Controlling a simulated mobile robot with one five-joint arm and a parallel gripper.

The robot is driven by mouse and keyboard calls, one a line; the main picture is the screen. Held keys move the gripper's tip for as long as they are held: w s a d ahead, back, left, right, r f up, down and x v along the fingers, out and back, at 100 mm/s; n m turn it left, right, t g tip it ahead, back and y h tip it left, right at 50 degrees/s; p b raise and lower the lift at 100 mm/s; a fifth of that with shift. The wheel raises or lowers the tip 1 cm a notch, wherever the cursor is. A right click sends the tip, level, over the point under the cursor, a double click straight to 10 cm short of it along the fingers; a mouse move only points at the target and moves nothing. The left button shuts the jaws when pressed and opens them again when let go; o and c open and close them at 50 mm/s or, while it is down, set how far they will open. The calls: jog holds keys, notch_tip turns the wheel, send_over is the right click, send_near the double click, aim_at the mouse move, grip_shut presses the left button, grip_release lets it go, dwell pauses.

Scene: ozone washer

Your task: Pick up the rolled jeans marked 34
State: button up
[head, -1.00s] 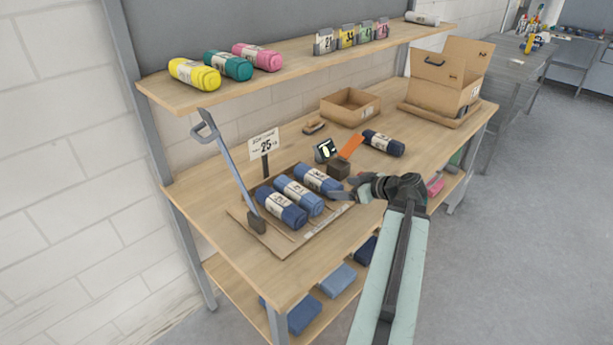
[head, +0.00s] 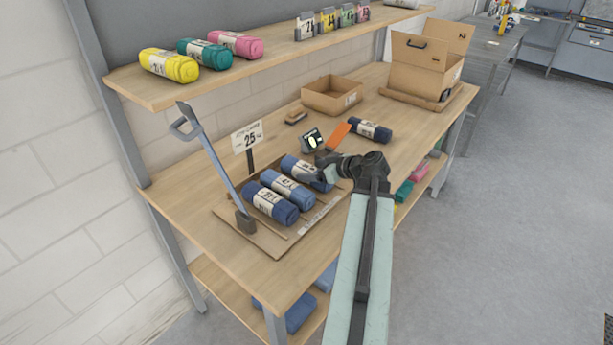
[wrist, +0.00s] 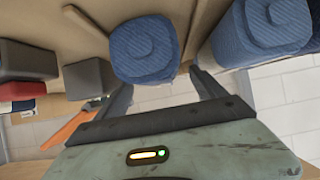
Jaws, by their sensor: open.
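Three rolled jeans lie side by side on a cardboard mat (head: 262,243): a dark blue roll (head: 272,205) in front, a mid-blue roll (head: 287,189) in the middle and another blue roll (head: 303,168) behind. Their labels are too small to read surely, so I cannot tell which is 34. A fourth, dark navy roll (head: 369,130) lies farther back. My gripper (head: 322,168) is at the right end of the rear roll. In the wrist view my gripper (wrist: 158,84) is open, with one roll's end (wrist: 145,50) ahead between the fingers and another roll (wrist: 262,30) to the right.
A scraper-like tool (head: 215,165) leans near the 25 sign (head: 247,138). An orange card (head: 339,135) and small dark display (head: 313,139) are behind my gripper. A dark block (wrist: 88,80) is close to the left finger. Boxes (head: 333,95) stand farther back. The front right table strip is clear.

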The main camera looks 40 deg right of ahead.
aim_at(312, 169)
jog(key=b+x, duration=0.1)
jog(key=x, duration=0.2)
jog(key=shift+w+f, duration=0.25)
jog(key=shift+w, duration=0.05)
jog(key=shift+s+r, duration=0.1)
jog(key=shift+c, duration=0.6)
grip_shut()
notch_tip(312, 169, up, 10)
jog(key=p, duration=1)
jog(key=shift+r, duration=0.15)
